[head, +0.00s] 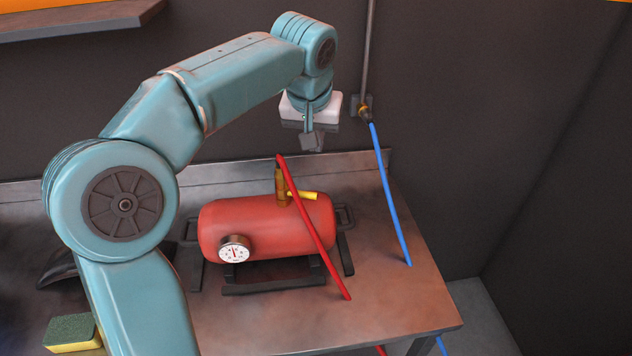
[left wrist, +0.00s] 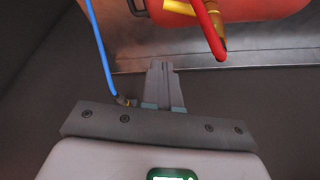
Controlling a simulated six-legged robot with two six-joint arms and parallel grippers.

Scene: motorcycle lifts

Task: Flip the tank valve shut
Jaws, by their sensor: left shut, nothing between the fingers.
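A red air tank (head: 222,222) lies on its side on the metal workbench, with a white round gauge (head: 234,249) on its near side. A brass valve fitting (head: 281,187) stands on top of the tank, with a yellow lever (head: 304,195) pointing right. A red hose (head: 318,240) runs from the top of the fitting down across the tank. My left gripper (head: 312,142) is above and behind the valve, shut and empty, apart from it. In the left wrist view the fingers (left wrist: 163,72) are together, and the yellow lever (left wrist: 178,8) shows at the top edge. My right gripper is not in view.
A blue hose (head: 390,195) hangs from a wall fitting (head: 363,108) to the right of my left gripper. A green and yellow sponge (head: 72,334) lies at the front left. The workbench (head: 410,310) is clear at its right front. A shelf (head: 70,22) is at upper left.

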